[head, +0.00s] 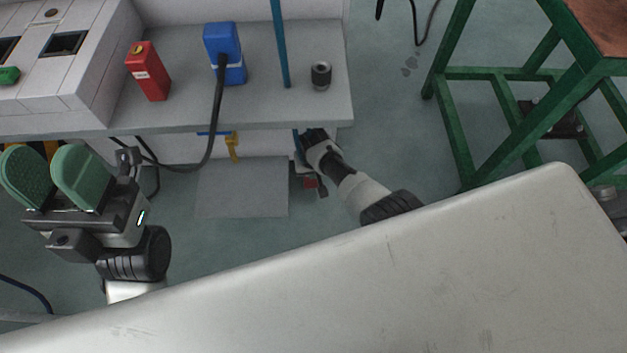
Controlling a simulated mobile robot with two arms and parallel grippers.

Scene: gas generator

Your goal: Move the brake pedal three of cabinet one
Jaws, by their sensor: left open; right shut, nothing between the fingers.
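My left gripper (52,178), with two green rounded fingers, is open and empty at the left, just in front of the cabinet's grey ledge. My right gripper (313,141) reaches in low under the ledge's right front edge. It is shut with nothing held, and its fingertips are largely hidden. A small red and black part (313,184) sits low just below it. A yellow part (232,147) hangs under the ledge further left. I cannot tell for sure which of these small parts is brake pedal three.
The grey ledge (183,105) carries a red box (149,78), a blue plug (223,42) with a black cable, and a dark knob (320,75). A blue pole (281,45) stands there. A green frame table (455,140) is at the right. A grey plate (240,190) lies below the ledge.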

